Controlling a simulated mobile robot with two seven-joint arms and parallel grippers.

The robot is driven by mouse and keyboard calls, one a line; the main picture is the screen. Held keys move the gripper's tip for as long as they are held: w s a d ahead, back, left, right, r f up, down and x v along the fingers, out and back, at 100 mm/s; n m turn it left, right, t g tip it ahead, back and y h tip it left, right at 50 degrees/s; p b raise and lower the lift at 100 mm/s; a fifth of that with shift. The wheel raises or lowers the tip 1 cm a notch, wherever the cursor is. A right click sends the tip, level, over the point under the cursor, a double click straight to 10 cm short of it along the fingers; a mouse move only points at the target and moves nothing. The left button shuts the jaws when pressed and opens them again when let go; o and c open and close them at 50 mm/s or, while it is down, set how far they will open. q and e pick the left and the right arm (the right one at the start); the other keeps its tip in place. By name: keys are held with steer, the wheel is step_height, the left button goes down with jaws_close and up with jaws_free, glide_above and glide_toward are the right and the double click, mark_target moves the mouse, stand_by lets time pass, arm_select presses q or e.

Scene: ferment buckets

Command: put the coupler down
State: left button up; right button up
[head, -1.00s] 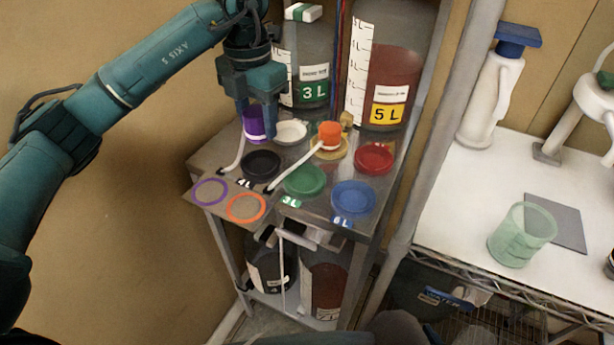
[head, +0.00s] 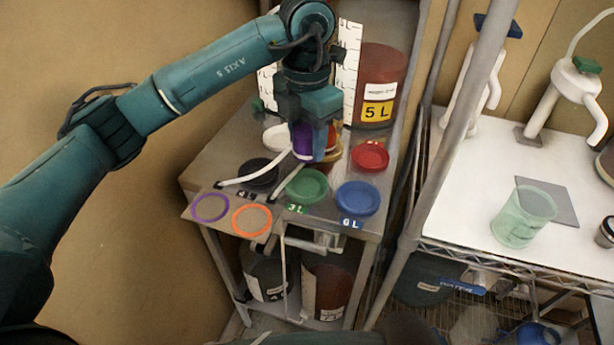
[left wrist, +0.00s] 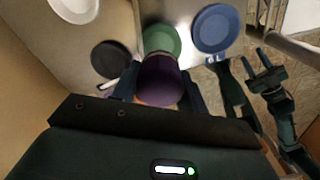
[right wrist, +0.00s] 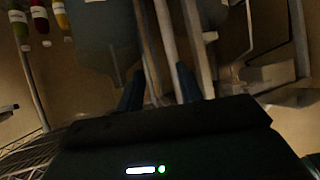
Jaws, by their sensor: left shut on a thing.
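A purple coupler (head: 302,141) with a white hose is between the fingers of my left gripper (head: 311,138), which is shut on it. In the head view it is above the rack top, beside the green lid (head: 306,187). The coupler also shows in the left wrist view (left wrist: 160,80), in front of the green lid. An orange coupler (head: 332,138) is mostly hidden behind my left gripper. A purple ring (head: 196,213) and an orange ring (head: 237,226) lie at the rack's front left. My right gripper (right wrist: 160,88) is open, with nothing seen held.
Black (head: 259,174), blue (head: 357,198), red (head: 370,157) and white (head: 276,138) lids lie on the rack top. A 5 L vessel (head: 384,78) stands behind. A metal post (head: 446,130) separates the rack from a white bench (head: 462,205) with a green beaker (head: 524,217).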

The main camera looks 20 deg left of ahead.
mark_target(306, 131)
arm_select(q)
steer(key=shift+f+p, duration=0.3)
steer(key=shift+f, duration=3.75)
steer(key=o, duration=1.1)
steer(key=shift+c, duration=0.2)
step_height(306, 131, up, 12)
steer(key=shift+r+b, duration=0.15)
steer(key=shift+b, duration=0.2)
